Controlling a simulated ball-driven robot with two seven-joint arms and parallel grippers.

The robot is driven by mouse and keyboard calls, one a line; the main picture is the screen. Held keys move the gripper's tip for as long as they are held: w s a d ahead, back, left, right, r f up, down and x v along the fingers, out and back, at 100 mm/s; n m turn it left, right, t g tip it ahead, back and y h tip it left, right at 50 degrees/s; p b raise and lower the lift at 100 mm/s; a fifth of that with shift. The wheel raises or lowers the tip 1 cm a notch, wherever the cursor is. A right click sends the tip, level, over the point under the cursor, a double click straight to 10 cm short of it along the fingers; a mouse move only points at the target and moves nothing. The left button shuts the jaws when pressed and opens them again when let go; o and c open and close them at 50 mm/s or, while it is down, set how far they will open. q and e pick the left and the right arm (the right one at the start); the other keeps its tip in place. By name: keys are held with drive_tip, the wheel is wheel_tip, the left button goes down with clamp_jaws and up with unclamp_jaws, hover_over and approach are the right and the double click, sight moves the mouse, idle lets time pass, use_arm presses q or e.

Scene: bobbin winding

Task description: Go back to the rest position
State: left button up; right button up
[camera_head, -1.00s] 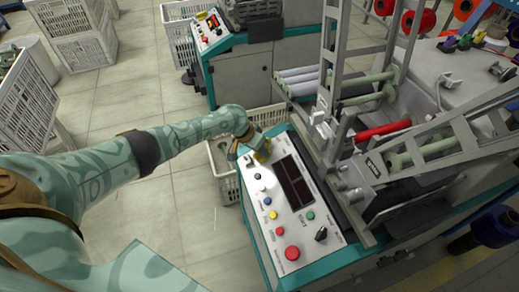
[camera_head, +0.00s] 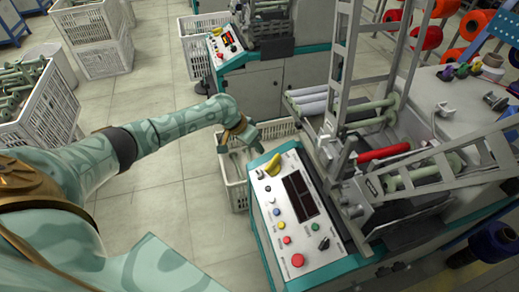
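My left arm reaches in from the left, and its gripper (camera_head: 244,138) hangs just off the upper left corner of the control panel (camera_head: 275,214). It is apart from the yellow handle (camera_head: 273,165) at the top of the panel. Its fingers are small and seen at an angle, so I cannot tell whether they are open or shut. I see nothing held in it. The panel has a dark display (camera_head: 300,196), a black knob (camera_head: 324,243) and several coloured buttons, with a large red button (camera_head: 297,260) at the bottom. My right gripper is not in view.
A white crate (camera_head: 233,186) stands on the floor below my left gripper. The winding machine, with a red bobbin (camera_head: 383,154) and several pale green ones, fills the right. A second machine (camera_head: 262,75) stands behind. More crates (camera_head: 45,108) stand left. Tiled floor (camera_head: 150,200) is open between.

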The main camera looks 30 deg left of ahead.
use_arm(q)
drive_tip(key=shift+v, duration=0.9)
drive_tip(key=w+a+f+t+y, duration=0.3)
drive_tip(key=w+a+f+t, duration=0.1)
drive_tip(key=a+f, duration=0.15)
drive_tip(key=s+d+f+m+g+y, duration=0.1)
drive_tip(key=s+d+f+m, duration=0.1)
drive_tip(key=s+f, duration=1.5)
drive_tip(key=s+d+f+g, duration=0.2)
drive_tip(key=s+d+f, duration=0.2)
drive_tip(key=s, duration=0.9)
drive_tip(key=s+d+f+g, duration=0.2)
drive_tip(key=s+d+f, duration=0.2)
drive_tip(key=s, duration=1)
drive_tip(key=s+d+f+g, duration=0.2)
drive_tip(key=s+d+f, duration=0.1)
drive_tip(key=s, duration=1.1)
drive_tip(key=shift+d+f+h, duration=0.4)
drive_tip(key=shift+d, duration=0.1)
